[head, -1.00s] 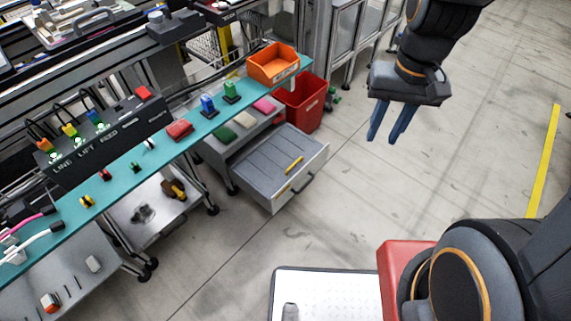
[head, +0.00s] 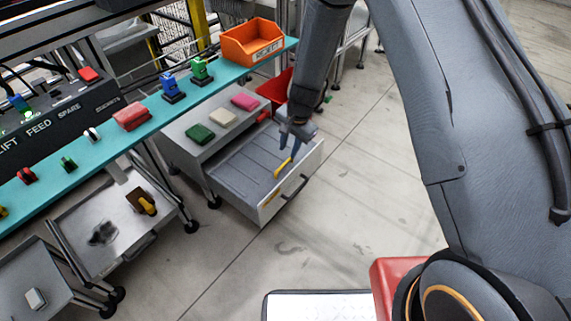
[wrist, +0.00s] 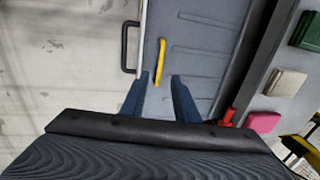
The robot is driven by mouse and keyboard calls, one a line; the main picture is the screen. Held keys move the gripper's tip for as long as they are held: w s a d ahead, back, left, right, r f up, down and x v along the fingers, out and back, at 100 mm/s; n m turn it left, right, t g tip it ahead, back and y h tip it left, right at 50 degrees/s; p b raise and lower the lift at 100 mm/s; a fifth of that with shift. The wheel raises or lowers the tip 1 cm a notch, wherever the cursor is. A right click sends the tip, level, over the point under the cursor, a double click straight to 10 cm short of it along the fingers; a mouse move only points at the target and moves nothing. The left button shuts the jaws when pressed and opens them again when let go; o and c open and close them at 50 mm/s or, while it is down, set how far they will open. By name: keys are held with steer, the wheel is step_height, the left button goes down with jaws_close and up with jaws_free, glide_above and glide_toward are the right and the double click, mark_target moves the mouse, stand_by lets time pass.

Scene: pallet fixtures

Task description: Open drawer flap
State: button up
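The grey drawer (head: 268,208) is pulled out of its cabinet under the teal shelf. A ribbed grey panel (head: 235,170), seemingly the flap, covers its inside and lies flat. A yellow bar handle (head: 283,167) sits on the panel near the drawer front; it also shows in the wrist view (wrist: 161,55). My gripper (head: 290,148) is above the right part of the drawer, pointing down. In the wrist view its blue fingers (wrist: 161,80) are apart and empty. The yellow handle lies just beyond the fingertips, roughly in line with the gap, and looks untouched.
A black pull handle (head: 295,187) sticks out from the drawer front. Green, cream and pink blocks (head: 222,117) lie on the cabinet top. An orange bin (head: 252,42) stands on the teal shelf (head: 140,140). A red bin (head: 276,88) is behind my arm. Floor before the drawer is clear.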

mark_target(284, 164)
steer(key=f, duration=0.2)
steer(key=f+b, duration=0.1)
steer(key=f, duration=0.2)
steer(key=w+a+f, duration=0.1)
steer(key=f, duration=0.1)
steer(key=shift+a+f+b, duration=0.1)
steer(key=shift+f+b, duration=0.25)
steer(key=shift+b, duration=0.05)
jaws_close()
